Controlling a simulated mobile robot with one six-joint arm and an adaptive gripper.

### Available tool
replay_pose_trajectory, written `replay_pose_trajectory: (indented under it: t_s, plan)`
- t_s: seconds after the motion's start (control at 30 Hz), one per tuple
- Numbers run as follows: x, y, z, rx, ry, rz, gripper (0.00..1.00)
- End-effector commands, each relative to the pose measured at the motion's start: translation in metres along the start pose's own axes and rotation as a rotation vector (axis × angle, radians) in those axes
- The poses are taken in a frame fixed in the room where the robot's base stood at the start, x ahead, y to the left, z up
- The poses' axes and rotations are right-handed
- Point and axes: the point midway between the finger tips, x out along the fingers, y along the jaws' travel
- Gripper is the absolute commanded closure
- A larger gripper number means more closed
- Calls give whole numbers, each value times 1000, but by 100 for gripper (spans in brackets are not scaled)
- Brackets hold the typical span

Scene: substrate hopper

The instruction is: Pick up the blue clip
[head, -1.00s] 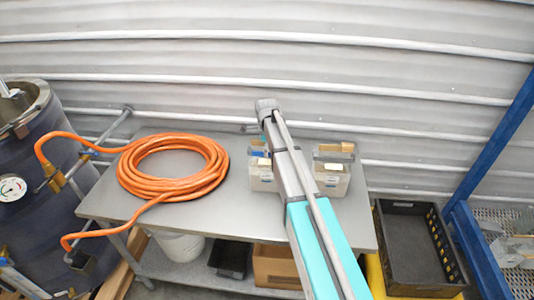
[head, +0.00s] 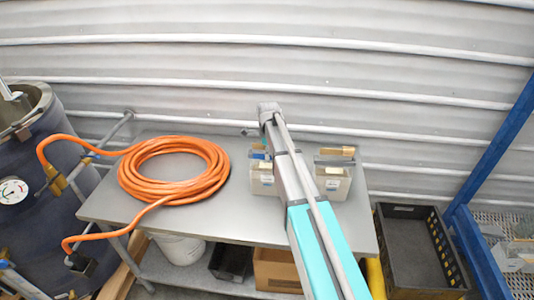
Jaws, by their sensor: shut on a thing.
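A small blue patch (head: 260,156) shows at the top of the left pale bin (head: 262,183), just left of my arm. It may be the blue clip, but it is too small to be sure. The bin stands on the grey metal table and is partly covered by my arm. My arm reaches up and away across the table, its far end in front of the corrugated wall. My gripper is hidden behind the arm, so its hold cannot be seen.
A second pale bin (head: 332,184) with a tan piece (head: 338,151) on top stands right of my arm. A coiled orange hose (head: 174,191) fills the left of the table (head: 225,225). A black crate (head: 418,250) stands beyond the right edge, near a blue frame (head: 497,145).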

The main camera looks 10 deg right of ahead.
Motion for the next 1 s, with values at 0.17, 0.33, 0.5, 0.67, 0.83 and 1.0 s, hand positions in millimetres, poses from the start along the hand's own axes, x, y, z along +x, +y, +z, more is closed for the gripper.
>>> replay_pose_trajectory:
  t_s: [0.17, 0.33, 0.5, 0.67, 0.83, 1.0]
  plan:
    - [-12, 0, 0, 0, 0, -1, 97]
    - [-27, 0, 0, 0, 0, -1, 97]
    - [-44, 0, 0, 0, 0, -1, 97]
    - [-62, -1, 0, 0, 0, -1, 97]
    - [-78, 0, 0, 0, 0, -1, 97]
    - [-89, 0, 0, 0, 0, 0, 97]
